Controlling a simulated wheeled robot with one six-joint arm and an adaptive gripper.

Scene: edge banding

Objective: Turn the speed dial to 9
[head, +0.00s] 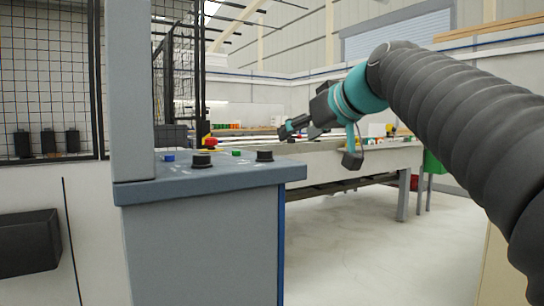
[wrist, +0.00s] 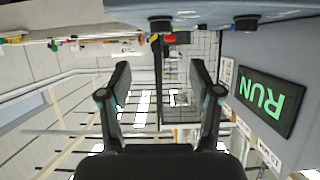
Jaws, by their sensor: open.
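A grey control console (head: 205,235) stands left of centre in the head view. Two black knobs sit on its top, a left one (head: 202,160) and a right one (head: 264,156); I cannot read which is the speed dial or where either points. In the upside-down wrist view, two black knobs (wrist: 160,24) (wrist: 247,22) show at the console's edge. My gripper (head: 285,131) is above and beyond the right knob in the head view, apart from it. The wrist view shows its two fingers (wrist: 160,78) spread, with nothing between them.
The console also carries a red emergency stop (head: 210,142), a blue button (head: 168,157) and a green button (head: 236,153). A grey post (head: 130,90) rises at its left. A RUN screen (wrist: 268,102) shows in the wrist view. A long machine bed (head: 360,155) stands behind. Floor at right is clear.

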